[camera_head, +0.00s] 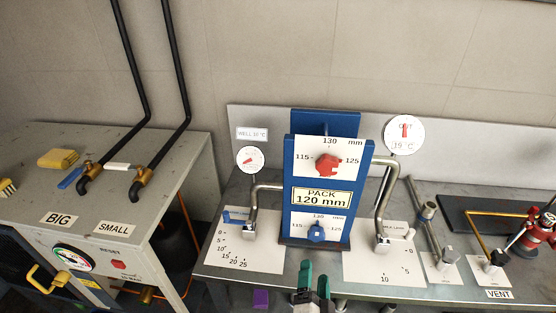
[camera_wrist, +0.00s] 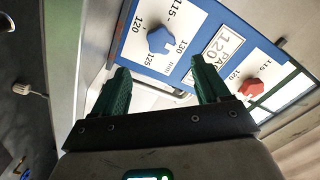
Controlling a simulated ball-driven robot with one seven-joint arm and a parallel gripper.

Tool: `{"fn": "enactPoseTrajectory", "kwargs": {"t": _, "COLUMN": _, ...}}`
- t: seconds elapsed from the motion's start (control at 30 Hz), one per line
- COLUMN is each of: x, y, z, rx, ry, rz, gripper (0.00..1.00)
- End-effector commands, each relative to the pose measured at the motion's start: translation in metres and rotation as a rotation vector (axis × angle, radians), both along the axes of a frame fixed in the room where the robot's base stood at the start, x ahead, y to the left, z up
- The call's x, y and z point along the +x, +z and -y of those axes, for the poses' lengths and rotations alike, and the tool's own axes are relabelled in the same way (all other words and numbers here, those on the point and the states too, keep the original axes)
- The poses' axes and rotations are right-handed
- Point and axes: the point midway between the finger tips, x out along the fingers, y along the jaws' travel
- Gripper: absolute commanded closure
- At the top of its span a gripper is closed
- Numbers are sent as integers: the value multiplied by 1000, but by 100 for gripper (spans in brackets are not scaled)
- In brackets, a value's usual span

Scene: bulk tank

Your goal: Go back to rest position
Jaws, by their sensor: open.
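My gripper (camera_head: 313,283) shows at the bottom centre of the head view, with green fingers in front of the bench edge. In the wrist view my gripper (camera_wrist: 157,88) has its two green fingers spread apart with nothing between them. Beyond them stands the blue pack unit (camera_head: 366,190), labelled "PACK 120 mm", with a red knob (camera_head: 328,164) above and a blue knob (camera_head: 316,231) below. In the wrist view the blue knob (camera_wrist: 161,40) and red knob (camera_wrist: 252,89) both show clear of the fingers.
A grey cabinet (camera_head: 190,160) with "BIG" and "SMALL" outlets and a yellow sponge (camera_head: 58,159) stands at left. Bent metal pipes with scales flank the pack unit. A "VENT" valve (camera_head: 491,259) and red clamp (camera_head: 538,235) are at right. The air above the bench is open.

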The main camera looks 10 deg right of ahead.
Motion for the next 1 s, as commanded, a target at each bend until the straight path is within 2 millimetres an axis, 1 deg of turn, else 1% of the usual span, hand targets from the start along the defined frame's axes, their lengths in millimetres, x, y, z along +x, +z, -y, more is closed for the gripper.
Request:
{"fn": "enactPoseTrajectory", "kwargs": {"t": 0.13, "x": 2, "y": 4, "z": -2, "rx": -12, "ry": 30, "rz": 15, "gripper": 25}}
{"fn": "enactPoseTrajectory", "kwargs": {"t": 0.23, "x": 4, "y": 14, "z": -10, "rx": -48, "ry": 117, "rz": 48, "gripper": 25}}
{"fn": "enactPoseTrajectory", "kwargs": {"t": 0.3, "x": 6, "y": 24, "z": -19, "rx": -92, "ry": 215, "rz": 75, "gripper": 25}}
{"fn": "enactPoseTrajectory", "kwargs": {"t": 0.4, "x": 3, "y": 34, "z": -36, "rx": -172, "ry": 380, "rz": 90, "gripper": 25}}
{"fn": "enactPoseTrajectory", "kwargs": {"t": 0.53, "x": -10, "y": 34, "z": -53, "rx": -282, "ry": 585, "rz": 48, "gripper": 25}}
{"fn": "enactPoseTrajectory", "kwargs": {"t": 0.6, "x": -20, "y": 27, "z": -60, "rx": -342, "ry": 687, "rz": -5, "gripper": 25}}
{"fn": "enactPoseTrajectory", "kwargs": {"t": 0.67, "x": -30, "y": 18, "z": -62, "rx": -391, "ry": 767, "rz": -66, "gripper": 25}}
{"fn": "enactPoseTrajectory", "kwargs": {"t": 0.77, "x": -50, "y": -1, "z": -58, "rx": -465, "ry": 881, "rz": -198, "gripper": 25}}
{"fn": "enactPoseTrajectory", "kwargs": {"t": 0.87, "x": -75, "y": -24, "z": -45, "rx": -526, "ry": 967, "rz": -366, "gripper": 25}}
{"fn": "enactPoseTrajectory", "kwargs": {"t": 0.97, "x": -104, "y": -45, "z": -23, "rx": -571, "ry": 1021, "rz": -563, "gripper": 25}}
{"fn": "enactPoseTrajectory", "kwargs": {"t": 1.0, "x": -118, "y": -53, "z": -12, "rx": -582, "ry": 1034, "rz": -651, "gripper": 25}}
